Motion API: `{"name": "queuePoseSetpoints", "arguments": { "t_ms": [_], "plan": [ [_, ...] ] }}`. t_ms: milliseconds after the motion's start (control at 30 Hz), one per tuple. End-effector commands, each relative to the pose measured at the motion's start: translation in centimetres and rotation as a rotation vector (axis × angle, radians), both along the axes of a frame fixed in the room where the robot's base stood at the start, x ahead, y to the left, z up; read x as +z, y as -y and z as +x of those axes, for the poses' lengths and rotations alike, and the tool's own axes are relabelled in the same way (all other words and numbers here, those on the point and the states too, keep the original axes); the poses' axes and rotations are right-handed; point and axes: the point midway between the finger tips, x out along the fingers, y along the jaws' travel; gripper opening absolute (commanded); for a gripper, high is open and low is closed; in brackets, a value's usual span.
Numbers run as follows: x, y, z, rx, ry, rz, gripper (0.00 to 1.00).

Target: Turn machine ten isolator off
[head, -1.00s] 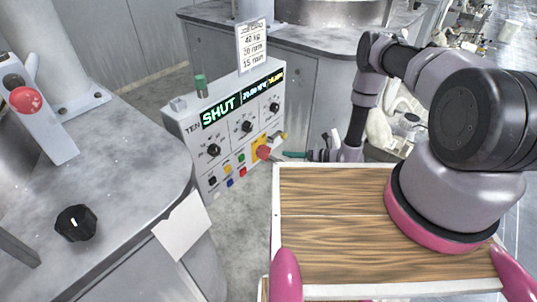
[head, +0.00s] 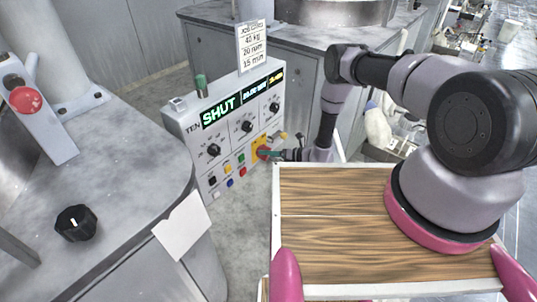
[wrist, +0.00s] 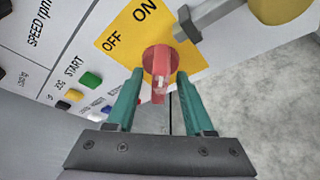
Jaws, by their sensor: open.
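The machine ten panel (head: 195,140) stands at centre left, marked TEN, with a lit display reading SHUT. Its isolator is a red rotary knob (wrist: 160,60) on a yellow plate (wrist: 113,48) marked OFF and ON. In the wrist view the knob's raised grip runs up and down the picture; I cannot tell which mark it is set to. My gripper (wrist: 160,76) is open, its green fingertips on either side of the knob. Whether they touch it is unclear. In the head view my gripper (head: 270,154) is at the panel's lower right and partly hides the knob.
A grey lever with a yellow end (wrist: 269,10) sticks out close to the knob. Several coloured buttons (wrist: 90,80) are left of it. A wood-topped tray (head: 335,230) is in front, and a grey bench with a black dial (head: 76,223) is at left.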

Motion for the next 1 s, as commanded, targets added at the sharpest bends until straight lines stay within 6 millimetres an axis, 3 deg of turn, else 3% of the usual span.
{"name": "queuePoseSetpoints", "arguments": {
  "t_ms": [67,100,200,667,1000],
  "plan": [
    [0.01,0.02,-0.01,0.000,0.000,0.000,0.49],
    [0.00,0.02,0.00,0.000,0.000,0.000,0.33],
    [0.00,0.03,-0.01,0.000,0.000,0.000,0.00],
    [0.06,0.05,0.00,-0.002,0.052,-0.041,0.00],
    [0.17,-0.02,-0.13,-0.001,0.255,-0.201,0.00]
  ]
}}
